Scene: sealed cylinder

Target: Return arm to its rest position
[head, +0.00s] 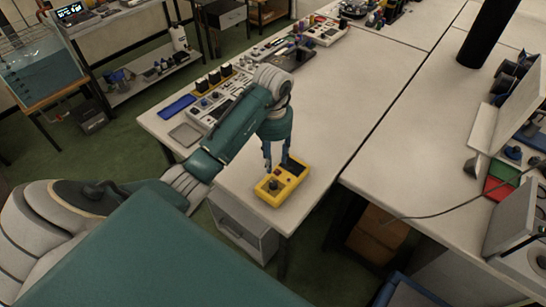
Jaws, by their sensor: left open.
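My left arm comes in from the left and reaches over the long pale table (345,100). My left gripper (276,168) points down with its fingers apart, just above or at the back edge of a yellow box (270,196). The yellow box lies near the table's front edge and has a dark round knob or cylinder (274,186) on top. I cannot tell if the fingers touch the box. My right gripper is not in view.
Several devices and trays (215,100) line the table's left side, with a blue tray (177,107) at the near end. A black post (487,35) stands on the right table. The middle of the long table is clear. A drawer cabinet (245,228) is below.

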